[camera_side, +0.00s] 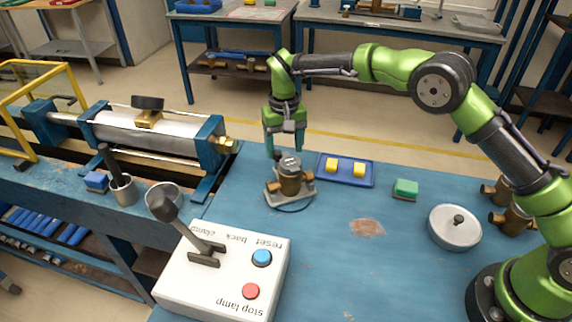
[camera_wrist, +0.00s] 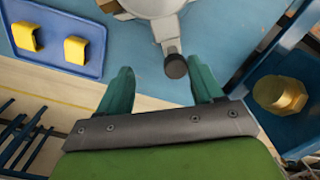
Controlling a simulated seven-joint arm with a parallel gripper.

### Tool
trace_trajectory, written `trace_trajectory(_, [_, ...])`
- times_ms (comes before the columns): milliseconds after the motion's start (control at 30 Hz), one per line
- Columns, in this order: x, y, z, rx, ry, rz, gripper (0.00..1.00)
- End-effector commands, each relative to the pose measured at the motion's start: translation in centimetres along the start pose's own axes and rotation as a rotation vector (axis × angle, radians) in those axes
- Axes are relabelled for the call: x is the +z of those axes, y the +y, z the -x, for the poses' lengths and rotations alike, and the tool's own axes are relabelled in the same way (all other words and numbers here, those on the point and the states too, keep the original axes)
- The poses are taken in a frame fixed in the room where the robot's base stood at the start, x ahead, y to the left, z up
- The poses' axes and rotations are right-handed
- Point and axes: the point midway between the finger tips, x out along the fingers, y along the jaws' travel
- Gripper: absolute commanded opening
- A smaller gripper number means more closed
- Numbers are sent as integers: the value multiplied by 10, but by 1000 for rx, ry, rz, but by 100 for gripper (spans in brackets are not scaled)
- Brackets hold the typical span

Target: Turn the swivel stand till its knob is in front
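The swivel stand (camera_side: 274,198) has a grey base on the blue table and carries a brass-coloured meter (camera_side: 290,182) with a round grey top. In the wrist view, a short arm sticks out from the pale round stand (camera_wrist: 152,8) and ends in a dark knob (camera_wrist: 175,66). In the side view, the dark knob (camera_side: 277,155) shows at the far side of the meter. My green gripper (camera_side: 285,150) points down just behind the meter. Its fingers (camera_wrist: 163,80) are apart in the wrist view, with the knob between their tips; I cannot see contact.
A blue tray (camera_side: 347,182) with two yellow blocks lies close right of the stand. A green block (camera_side: 406,189) and a grey lidded disc (camera_side: 455,230) are farther right. A control box (camera_side: 222,285) stands in front. The cylinder bench's brass fitting (camera_side: 228,145) is at left.

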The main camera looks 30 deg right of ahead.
Motion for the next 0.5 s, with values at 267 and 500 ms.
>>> trace_trajectory(267, [2,11,0,1,-1,0,66])
trace_trajectory(500, [3,16,0,1,0,-1,66])
